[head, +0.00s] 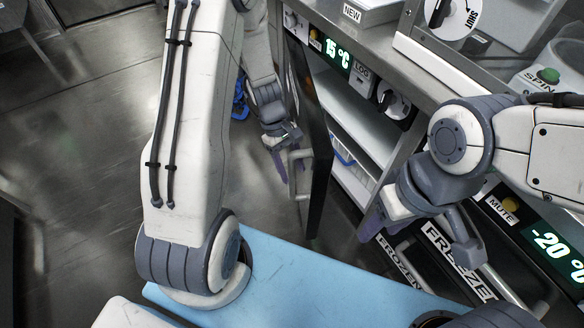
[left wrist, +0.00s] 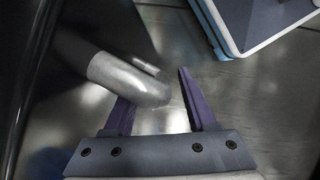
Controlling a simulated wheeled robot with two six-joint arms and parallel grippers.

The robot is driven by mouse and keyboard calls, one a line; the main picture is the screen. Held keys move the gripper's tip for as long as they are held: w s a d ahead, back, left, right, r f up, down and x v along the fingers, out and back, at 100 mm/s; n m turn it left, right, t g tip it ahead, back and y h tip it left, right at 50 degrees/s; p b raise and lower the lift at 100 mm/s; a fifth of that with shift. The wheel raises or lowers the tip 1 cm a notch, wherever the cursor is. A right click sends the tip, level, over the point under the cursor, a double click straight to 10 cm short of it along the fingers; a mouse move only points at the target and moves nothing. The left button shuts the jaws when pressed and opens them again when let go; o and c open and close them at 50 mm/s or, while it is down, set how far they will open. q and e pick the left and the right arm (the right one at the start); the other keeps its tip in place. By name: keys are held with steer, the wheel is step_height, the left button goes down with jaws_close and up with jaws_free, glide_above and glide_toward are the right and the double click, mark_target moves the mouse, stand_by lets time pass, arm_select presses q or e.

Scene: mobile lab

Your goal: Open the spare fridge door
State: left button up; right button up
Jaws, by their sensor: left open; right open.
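The fridge door (head: 318,150), under the 15 °C display, stands open and is seen nearly edge-on in the head view. The shelves behind it show. Its grey handle (head: 300,160) is on the door's left face. My left gripper (head: 285,163) is open at this handle. In the left wrist view, the rounded handle end (left wrist: 130,82) reaches across the left finger into the gap between the spread jaws (left wrist: 157,100); I cannot tell if they touch. My right gripper (head: 374,218) is open and empty in front of the freezer, its fingers partly hidden.
The freezer (head: 452,262) with its -20 °C display is at the right. A white basket (head: 350,155) sits inside the fridge. A light blue surface (head: 300,275) lies in front, below the door. Open grey floor (head: 80,160) extends at the left.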

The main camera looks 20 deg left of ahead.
arm_select(q)
jaws_close()
stand_by(1.4)
